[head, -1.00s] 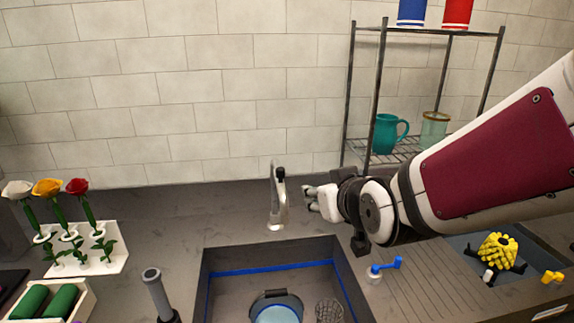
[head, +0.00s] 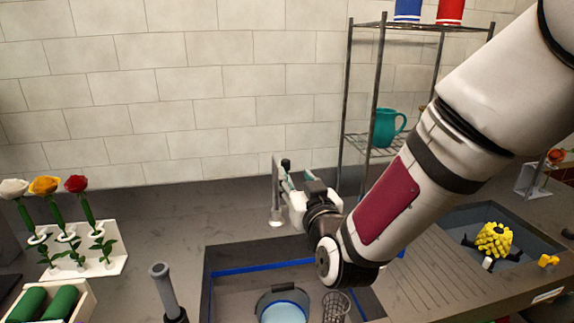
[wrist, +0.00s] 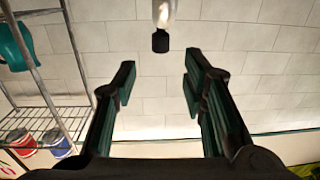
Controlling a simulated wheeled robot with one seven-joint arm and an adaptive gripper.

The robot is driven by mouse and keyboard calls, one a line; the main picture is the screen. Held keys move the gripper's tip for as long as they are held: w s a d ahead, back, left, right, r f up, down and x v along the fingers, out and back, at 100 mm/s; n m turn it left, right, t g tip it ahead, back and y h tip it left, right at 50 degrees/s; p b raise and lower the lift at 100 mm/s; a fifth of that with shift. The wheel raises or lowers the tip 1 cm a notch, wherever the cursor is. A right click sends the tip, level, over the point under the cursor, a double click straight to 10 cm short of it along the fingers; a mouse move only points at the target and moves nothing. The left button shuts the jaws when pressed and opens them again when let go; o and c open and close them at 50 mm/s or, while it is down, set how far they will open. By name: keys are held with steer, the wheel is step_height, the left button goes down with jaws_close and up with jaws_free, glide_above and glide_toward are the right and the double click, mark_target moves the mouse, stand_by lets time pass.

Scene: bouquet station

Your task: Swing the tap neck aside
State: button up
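The silver tap neck (head: 276,212) stands at the back edge of the sink, with a black cap on top. It is partly covered by my gripper (head: 286,180) in the head view, which is right beside it on its right. In the wrist view, which looks upside down, the tap (wrist: 164,12) shows at the top centre, with its black cap (wrist: 161,41) hanging toward the gap between my fingers. My gripper (wrist: 158,82) is open and empty, its dark fingers with teal pads spread apart. I cannot tell whether a finger touches the tap.
The sink (head: 208,272) lies below, holding a bucket (head: 262,300) and a mesh cup (head: 338,308). A wire rack (head: 379,90) with a teal jug (head: 385,126) stands behind on the right. A flower holder (head: 112,238) stands on the left. The counter behind the tap's left is clear.

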mark_target(287, 163)
steer(key=x, duration=0.9)
steer(key=shift+w+a+r, duration=0.1)
steer(key=shift+w, duration=0.05)
jaws_close()
